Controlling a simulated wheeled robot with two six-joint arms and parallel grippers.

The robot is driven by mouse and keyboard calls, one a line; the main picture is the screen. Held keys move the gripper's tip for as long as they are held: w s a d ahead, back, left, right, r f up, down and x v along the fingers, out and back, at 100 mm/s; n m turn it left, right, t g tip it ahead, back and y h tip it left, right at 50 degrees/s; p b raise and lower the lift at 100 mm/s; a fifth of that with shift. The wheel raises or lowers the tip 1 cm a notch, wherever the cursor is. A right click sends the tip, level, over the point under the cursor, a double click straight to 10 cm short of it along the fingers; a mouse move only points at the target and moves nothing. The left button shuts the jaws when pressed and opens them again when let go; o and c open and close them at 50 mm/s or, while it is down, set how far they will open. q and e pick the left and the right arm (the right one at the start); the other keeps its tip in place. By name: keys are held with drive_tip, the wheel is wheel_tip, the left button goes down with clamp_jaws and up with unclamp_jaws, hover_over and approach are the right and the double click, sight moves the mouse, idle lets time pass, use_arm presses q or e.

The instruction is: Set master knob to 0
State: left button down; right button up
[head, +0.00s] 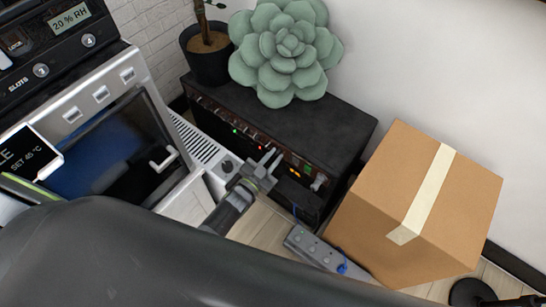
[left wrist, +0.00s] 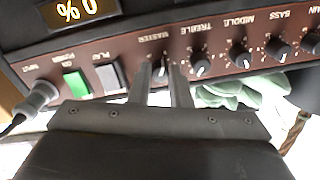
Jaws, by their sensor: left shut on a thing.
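The master knob (left wrist: 160,73) is a small dark knob on the brown front panel of the amplifier, below the "MASTER" label in the left wrist view. My left gripper (left wrist: 162,80) is shut on it, one finger on each side. In the head view the amplifier (head: 320,125) is a black box against the wall, and my left gripper (head: 265,168) is at its front panel, covering the knob there. A lit display (left wrist: 78,10) in the left wrist view shows a 0 and a percent sign. My right gripper is not in view.
The treble knob (left wrist: 200,65) sits close beside my finger. A grey button (left wrist: 108,76), a green power switch (left wrist: 75,82) and a plugged input cable (left wrist: 40,95) are on the other side. A cardboard box (head: 420,200), a power strip (head: 315,248) and a succulent (head: 285,50) are nearby.

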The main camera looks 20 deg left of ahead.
use_arm(q)
drive_tip(key=c, duration=1.3)
unclamp_jaws()
drive_tip(key=shift+c, duration=0.2)
drive_tip(key=shift+s, duration=0.1)
